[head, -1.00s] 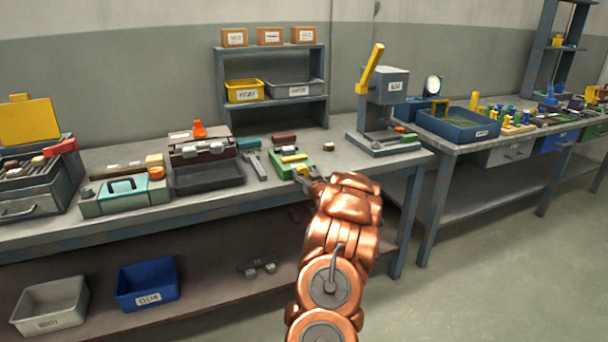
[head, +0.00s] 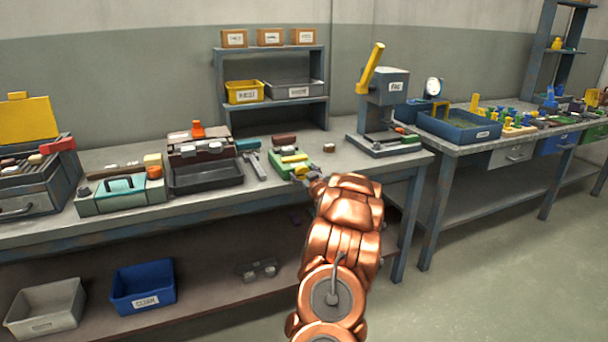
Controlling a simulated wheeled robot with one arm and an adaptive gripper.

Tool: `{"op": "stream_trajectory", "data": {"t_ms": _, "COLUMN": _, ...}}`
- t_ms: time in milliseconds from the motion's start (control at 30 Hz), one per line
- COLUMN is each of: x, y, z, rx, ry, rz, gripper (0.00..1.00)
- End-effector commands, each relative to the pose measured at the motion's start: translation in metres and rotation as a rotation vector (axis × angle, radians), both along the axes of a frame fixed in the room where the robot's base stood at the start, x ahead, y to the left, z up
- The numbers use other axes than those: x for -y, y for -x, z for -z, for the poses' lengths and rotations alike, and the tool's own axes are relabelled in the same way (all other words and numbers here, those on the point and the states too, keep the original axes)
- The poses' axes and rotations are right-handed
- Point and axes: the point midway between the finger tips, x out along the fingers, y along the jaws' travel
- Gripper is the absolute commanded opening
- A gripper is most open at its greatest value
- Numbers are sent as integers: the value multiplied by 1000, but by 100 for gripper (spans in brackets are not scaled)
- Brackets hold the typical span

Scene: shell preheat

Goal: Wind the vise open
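The small green vise (head: 278,168) sits near the front edge of the grey workbench, with a yellow piece (head: 295,158) on top of it. My copper arm reaches in from the lower right. My gripper (head: 303,174) is at the front right side of the vise, close to it or touching it; I cannot tell which. Its fingers are small and partly hidden behind my wrist, so I cannot see whether they are open or shut. The vise's handle and the gap between its jaws cannot be made out clearly.
A dark open toolbox (head: 205,178) and a teal-and-cream case (head: 122,192) stand left of the vise. A grey press with a yellow lever (head: 384,95) stands to the right. A small brown block (head: 329,148) lies between. A shelf (head: 270,103) stands behind.

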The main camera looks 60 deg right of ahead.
Motion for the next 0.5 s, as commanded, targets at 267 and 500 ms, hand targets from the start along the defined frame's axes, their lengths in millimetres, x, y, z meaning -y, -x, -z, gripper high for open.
{"op": "stream_trajectory", "data": {"t_ms": 267, "x": -1, "y": -1, "z": 0, "rx": 0, "ry": -1, "rz": -2, "gripper": 81}}
{"op": "stream_trajectory", "data": {"t_ms": 500, "x": -4, "y": 6, "z": -1, "rx": 1, "ry": 1, "rz": -2, "gripper": 81}}
